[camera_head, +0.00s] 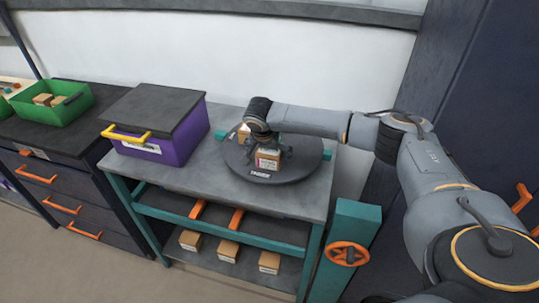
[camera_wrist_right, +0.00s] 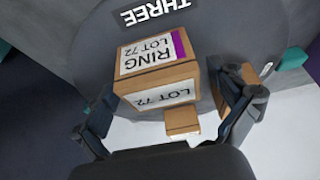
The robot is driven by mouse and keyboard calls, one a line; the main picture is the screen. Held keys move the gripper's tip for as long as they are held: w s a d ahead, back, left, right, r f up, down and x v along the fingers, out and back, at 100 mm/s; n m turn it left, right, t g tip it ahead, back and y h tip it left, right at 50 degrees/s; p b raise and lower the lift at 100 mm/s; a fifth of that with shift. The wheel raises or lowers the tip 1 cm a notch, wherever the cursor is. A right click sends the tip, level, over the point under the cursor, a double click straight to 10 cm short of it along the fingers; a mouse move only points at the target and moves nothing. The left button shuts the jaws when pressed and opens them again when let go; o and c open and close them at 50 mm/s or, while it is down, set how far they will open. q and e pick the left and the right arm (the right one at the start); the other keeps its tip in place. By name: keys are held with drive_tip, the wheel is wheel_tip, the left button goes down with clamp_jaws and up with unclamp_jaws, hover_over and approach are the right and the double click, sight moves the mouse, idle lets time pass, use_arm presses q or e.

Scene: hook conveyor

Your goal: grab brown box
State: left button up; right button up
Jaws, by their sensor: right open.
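A brown box (camera_head: 268,160) with a white label stands on the round dark turntable (camera_head: 306,168). In the right wrist view the brown box (camera_wrist_right: 158,68) reads "RING LOT 72" and has a purple strip. A second brown box (camera_head: 243,133) stands behind it, partly hidden by my gripper. My right gripper (camera_head: 270,146) is above the front box, and in the wrist view its open fingers (camera_wrist_right: 170,120) sit apart near the box's two sides, with nothing held. A smaller brown box face (camera_wrist_right: 183,122) shows between the fingers. My left gripper is not in view.
A purple bin (camera_head: 176,146) with a dark lid and yellow handle stands left of the turntable on the grey workbench (camera_head: 215,180). A green crate (camera_head: 52,103) is further left. Several boxes lie on the lower shelf (camera_head: 205,253).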

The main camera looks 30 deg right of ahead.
drive_tip(key=c, duration=1.3)
drive_tip(key=shift+r, duration=0.15)
